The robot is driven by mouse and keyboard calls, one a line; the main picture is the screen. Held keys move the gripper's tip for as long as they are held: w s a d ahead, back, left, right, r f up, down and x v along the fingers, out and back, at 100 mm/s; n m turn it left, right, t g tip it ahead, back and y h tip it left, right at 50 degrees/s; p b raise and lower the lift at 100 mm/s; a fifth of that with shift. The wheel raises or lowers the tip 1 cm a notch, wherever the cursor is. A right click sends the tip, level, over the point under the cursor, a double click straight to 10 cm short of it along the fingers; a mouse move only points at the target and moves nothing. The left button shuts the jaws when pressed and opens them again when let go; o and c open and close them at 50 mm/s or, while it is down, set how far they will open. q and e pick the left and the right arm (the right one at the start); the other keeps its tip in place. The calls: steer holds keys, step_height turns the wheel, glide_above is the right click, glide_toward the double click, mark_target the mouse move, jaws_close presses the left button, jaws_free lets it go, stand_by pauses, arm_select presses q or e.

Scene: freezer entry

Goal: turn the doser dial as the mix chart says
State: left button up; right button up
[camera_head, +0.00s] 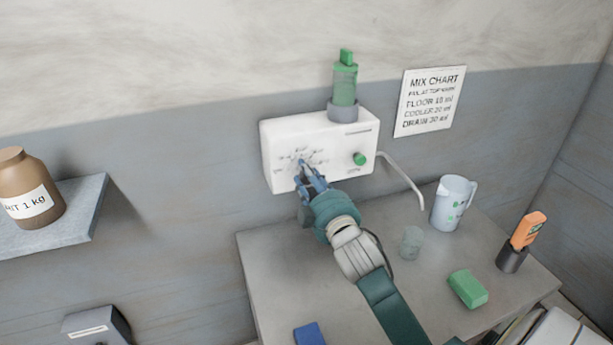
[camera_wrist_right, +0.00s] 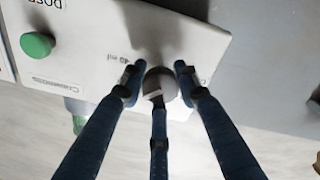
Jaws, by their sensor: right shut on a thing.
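The white doser box (camera_head: 275,130) is on the wall with a green bottle (camera_head: 345,85) upright on top. Its grey dial (camera_wrist_right: 162,88) has a pale pointer mark; in the head view my fingers mostly hide it. My right gripper (camera_head: 310,178) is shut on the dial, its blue fingers around the knob in the wrist view (camera_wrist_right: 158,80). A "40 ml" print shows beside the dial there; other scale marks are hidden or unreadable. The mix chart (camera_head: 428,104) on the wall seems to read floor 10 ml, cooler 20 ml, drain 30 ml. My left gripper is not in view.
A green button (camera_head: 359,158) is right of the dial. A spout (camera_head: 402,178) bends down over the grey counter (camera_head: 265,265). On the counter are a jug (camera_head: 453,203), a clear cup (camera_head: 411,242), a green block (camera_head: 467,289) and an orange item in a holder (camera_head: 527,232).

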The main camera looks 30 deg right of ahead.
steer(key=o, duration=1)
steer(key=shift+s+d+f, duration=0.1)
steer(key=shift+d+f, duration=0.05)
steer(key=shift+f, duration=0.3)
steer(key=shift+o, duration=0.9)
steer(key=shift+s+d+r, duration=0.1)
steer(key=shift+d+r, duration=0.05)
steer(key=shift+s+a, duration=0.2)
steer(key=v, duration=1.1)
steer(key=shift+s, duration=0.3)
